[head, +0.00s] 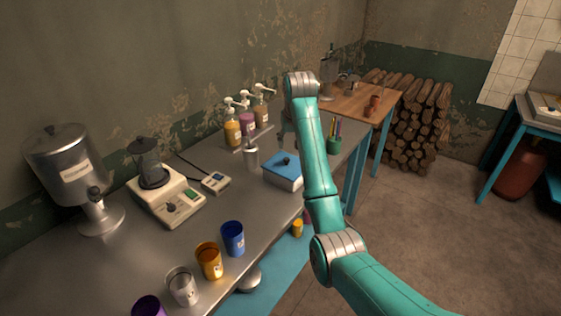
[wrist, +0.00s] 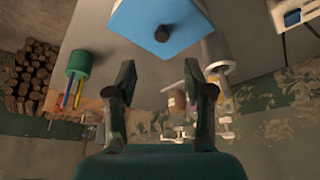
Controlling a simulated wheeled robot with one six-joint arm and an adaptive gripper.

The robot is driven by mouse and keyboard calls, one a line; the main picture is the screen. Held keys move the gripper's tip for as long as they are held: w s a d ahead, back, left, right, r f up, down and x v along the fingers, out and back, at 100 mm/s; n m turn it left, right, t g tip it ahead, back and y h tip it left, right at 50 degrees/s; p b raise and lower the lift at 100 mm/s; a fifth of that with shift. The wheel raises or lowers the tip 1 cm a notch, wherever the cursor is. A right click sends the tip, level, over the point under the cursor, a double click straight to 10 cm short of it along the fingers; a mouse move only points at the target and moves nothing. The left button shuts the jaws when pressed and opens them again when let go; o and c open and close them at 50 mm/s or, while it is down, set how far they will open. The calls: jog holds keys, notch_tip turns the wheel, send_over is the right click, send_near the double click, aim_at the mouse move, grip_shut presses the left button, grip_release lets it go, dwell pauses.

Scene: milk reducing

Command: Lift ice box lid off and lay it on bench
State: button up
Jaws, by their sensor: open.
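The ice box (head: 283,182) is a small white box on the metal bench (head: 240,205), near its front edge. Its blue lid (head: 279,166) sits on top, with a dark round knob in the middle. In the wrist view the lid (wrist: 185,30) is at the top edge, partly cut off, and the knob (wrist: 161,34) shows clearly. My gripper (wrist: 158,80) is open and empty, its two fingers spread apart. The knob appears beyond the fingertips, not between them. In the head view my arm mostly hides the gripper.
A green pen cup (head: 334,144) stands right of the box, beyond my arm. A metal cylinder (head: 251,158) stands close behind the box on the left. Pump bottles (head: 233,132), a scale (head: 165,195) and several cups (head: 232,238) are also on the bench. Bare bench lies left of the box.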

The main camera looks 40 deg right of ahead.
aim_at(287, 159)
jog(key=x, duration=1)
jog(key=shift+w+a+f, duration=0.15)
jog(key=shift+w, duration=0.05)
grip_shut()
